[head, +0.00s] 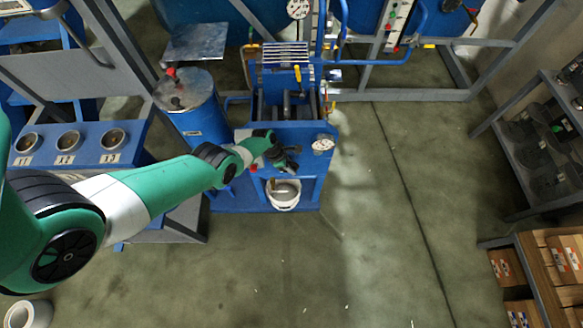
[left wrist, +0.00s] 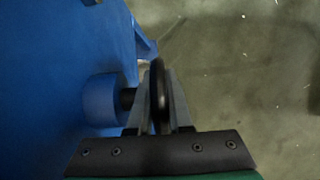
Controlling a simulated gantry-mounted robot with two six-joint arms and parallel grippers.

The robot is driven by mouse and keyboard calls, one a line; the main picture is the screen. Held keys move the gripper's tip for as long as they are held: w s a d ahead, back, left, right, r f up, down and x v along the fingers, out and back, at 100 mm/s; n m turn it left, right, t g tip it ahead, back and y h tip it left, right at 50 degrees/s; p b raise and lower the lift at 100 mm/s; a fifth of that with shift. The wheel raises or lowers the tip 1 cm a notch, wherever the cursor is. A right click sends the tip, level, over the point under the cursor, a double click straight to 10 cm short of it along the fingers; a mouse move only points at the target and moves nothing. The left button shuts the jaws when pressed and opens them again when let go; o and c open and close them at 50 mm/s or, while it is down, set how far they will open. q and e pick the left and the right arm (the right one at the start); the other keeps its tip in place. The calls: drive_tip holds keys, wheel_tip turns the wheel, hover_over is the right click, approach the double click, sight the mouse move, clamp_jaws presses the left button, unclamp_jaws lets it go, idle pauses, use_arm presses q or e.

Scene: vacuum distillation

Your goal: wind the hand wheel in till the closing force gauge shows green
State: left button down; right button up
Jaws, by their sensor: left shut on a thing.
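The hand wheel (left wrist: 158,85) is a dark disc seen nearly edge-on in the left wrist view. It sits on a short dark shaft that comes out of a blue round hub (left wrist: 101,100) on the blue machine. My left gripper (left wrist: 158,112) has a finger on each side of the wheel rim and is shut on it. In the head view my left gripper (head: 283,160) is at the front of the blue machine and mostly hides the wheel. The closing force gauge (head: 323,144) is a white dial right of the gripper; its reading is too small to tell. My right gripper is out of view.
A white bucket (head: 284,196) hangs just below the gripper. A blue drum (head: 197,115) stands left of the machine. Shelves (head: 540,150) and boxes are at the far right. The floor between is clear.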

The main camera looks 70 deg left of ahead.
use_arm(q)
drive_tip(key=shift+f, duration=0.1)
drive_tip(key=shift+g, duration=0.4)
drive_tip(key=shift+g+y+b, duration=0.35)
drive_tip(key=shift+g+y, duration=0.05)
drive_tip(key=c, duration=0.8)
unclamp_jaws()
drive_tip(key=shift+c, duration=0.2)
